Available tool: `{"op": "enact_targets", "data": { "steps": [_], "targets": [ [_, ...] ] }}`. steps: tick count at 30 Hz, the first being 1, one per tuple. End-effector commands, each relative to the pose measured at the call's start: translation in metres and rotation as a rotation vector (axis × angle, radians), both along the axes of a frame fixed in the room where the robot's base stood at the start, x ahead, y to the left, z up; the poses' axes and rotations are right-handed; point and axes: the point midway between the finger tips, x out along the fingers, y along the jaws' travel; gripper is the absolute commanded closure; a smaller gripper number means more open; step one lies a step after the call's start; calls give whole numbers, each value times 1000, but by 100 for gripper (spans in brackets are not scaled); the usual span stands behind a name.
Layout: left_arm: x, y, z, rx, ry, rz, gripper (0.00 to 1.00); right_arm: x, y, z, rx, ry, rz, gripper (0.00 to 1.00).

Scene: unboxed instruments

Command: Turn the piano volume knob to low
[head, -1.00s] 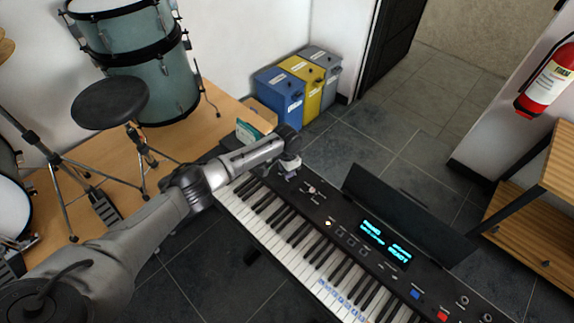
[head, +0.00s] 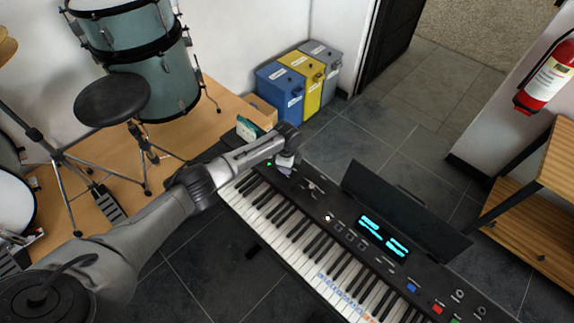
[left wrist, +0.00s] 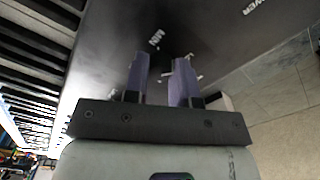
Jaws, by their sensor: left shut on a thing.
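The black electronic piano (head: 345,236) stands diagonally across the middle and lower right of the head view. My left gripper (head: 285,167) is down at the far left end of its control panel. In the left wrist view my left gripper (left wrist: 160,77) has its two purple fingers pointing at the dark panel, a small gap between them. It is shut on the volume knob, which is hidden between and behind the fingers. My right gripper is in neither view.
A lit cyan display (head: 384,237) and a raised dark music stand (head: 405,211) are on the piano to the right. A drum stool (head: 112,99) and drums stand at the left. Bins (head: 280,91) stand behind. A wooden shelf (head: 525,222) is at the right.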

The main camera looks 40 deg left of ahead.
Motion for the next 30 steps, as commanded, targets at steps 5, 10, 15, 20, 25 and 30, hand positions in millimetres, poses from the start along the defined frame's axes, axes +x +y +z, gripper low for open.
{"op": "enact_targets", "data": {
  "steps": [5, 10, 15, 20, 25, 30],
  "targets": [
    [1, -1, 1, -3, -1, -62, 99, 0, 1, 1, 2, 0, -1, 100],
    [1, -1, 1, -3, -1, -91, 99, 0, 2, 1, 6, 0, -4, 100],
    [1, -1, 2, -3, -1, -100, 99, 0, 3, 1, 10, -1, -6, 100],
    [1, -1, 2, -3, -2, -100, 99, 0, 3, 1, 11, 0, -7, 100],
    [1, -1, 2, -3, -2, -100, 73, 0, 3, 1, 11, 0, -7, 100],
    [1, -1, 1, -2, -1, -99, 56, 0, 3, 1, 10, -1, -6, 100]
  ]
}}
